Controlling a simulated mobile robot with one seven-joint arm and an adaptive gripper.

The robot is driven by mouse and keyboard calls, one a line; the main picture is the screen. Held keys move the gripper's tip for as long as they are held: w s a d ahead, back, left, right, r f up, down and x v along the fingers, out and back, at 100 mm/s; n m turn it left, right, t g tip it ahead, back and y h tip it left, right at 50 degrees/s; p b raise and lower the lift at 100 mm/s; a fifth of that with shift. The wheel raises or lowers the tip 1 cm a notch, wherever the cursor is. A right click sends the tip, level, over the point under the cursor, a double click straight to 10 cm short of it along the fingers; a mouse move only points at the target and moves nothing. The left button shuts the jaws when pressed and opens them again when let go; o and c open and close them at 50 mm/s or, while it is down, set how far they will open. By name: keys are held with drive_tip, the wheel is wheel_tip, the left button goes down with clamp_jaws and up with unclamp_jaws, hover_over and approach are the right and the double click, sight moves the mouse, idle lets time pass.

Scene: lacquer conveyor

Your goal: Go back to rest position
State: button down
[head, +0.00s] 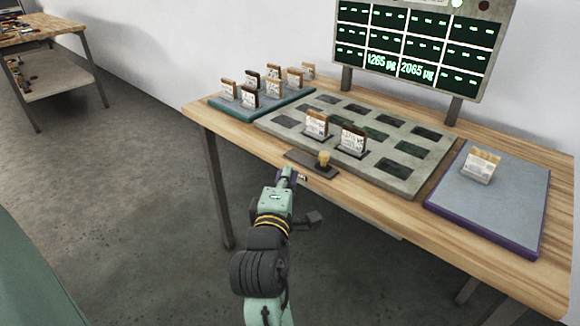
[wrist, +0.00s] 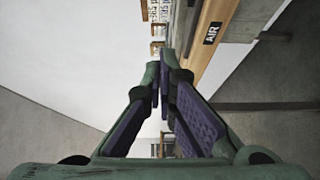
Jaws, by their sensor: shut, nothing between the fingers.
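My gripper (head: 287,175) is at the front edge of the wooden table (head: 545,275) in the head view, beside the small dark plate with a knob. Its fingers are shut with nothing between them; in the wrist view the purple-padded fingers (wrist: 163,78) meet at the tips.
A grey slotted board (head: 400,180) holds two upright cards (head: 352,139). A teal tray (head: 225,106) at left holds several more. A wooden knob (head: 323,158) is near the edge. A display (head: 420,45) stands behind.

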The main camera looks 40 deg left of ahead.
drive_tip(key=shift+s+d, duration=0.2)
drive_tip(key=shift+s, duration=0.15)
idle(0.3)
